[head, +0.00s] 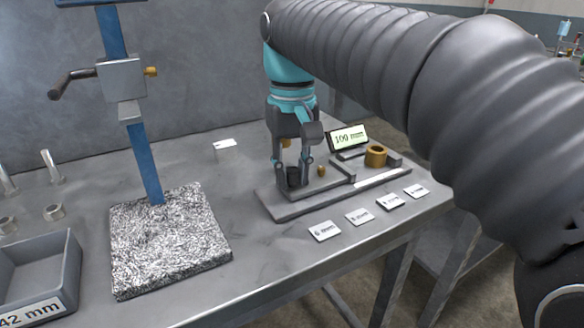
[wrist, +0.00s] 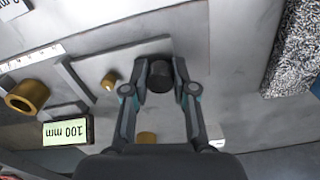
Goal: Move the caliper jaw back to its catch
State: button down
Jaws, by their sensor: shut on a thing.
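The caliper is a grey metal fixture with a flat base (head: 290,209) near the table's front right edge. My gripper (head: 293,172) reaches down to its left part, and its two fingers are shut on a black round knob (wrist: 160,75). In the wrist view the knob sits between the fingertips. A small brass knob (head: 321,171) stands on the fixture just right of the gripper; it also shows in the wrist view (wrist: 110,80). The display (head: 347,136) appears to read 100 mm. I cannot tell which part is the catch.
A brass ring (head: 376,156) sits at the fixture's right end. Several small label cards (head: 359,216) lie along the front edge. Left are a speckled slab (head: 170,245), a blue post (head: 143,160) and a grey bin (head: 62,262) marked 42 mm. The table between slab and fixture is clear.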

jog(key=c, duration=0.9)
grip_release()
jog(key=shift+s+a, duration=0.15)
jog(key=shift+a, duration=0.2)
jog(key=shift+d, duration=0.1)
jog(key=shift+r, duration=0.15)
notch_tip(320, 180, up, 12)
jog(key=shift+f, duration=0.15)
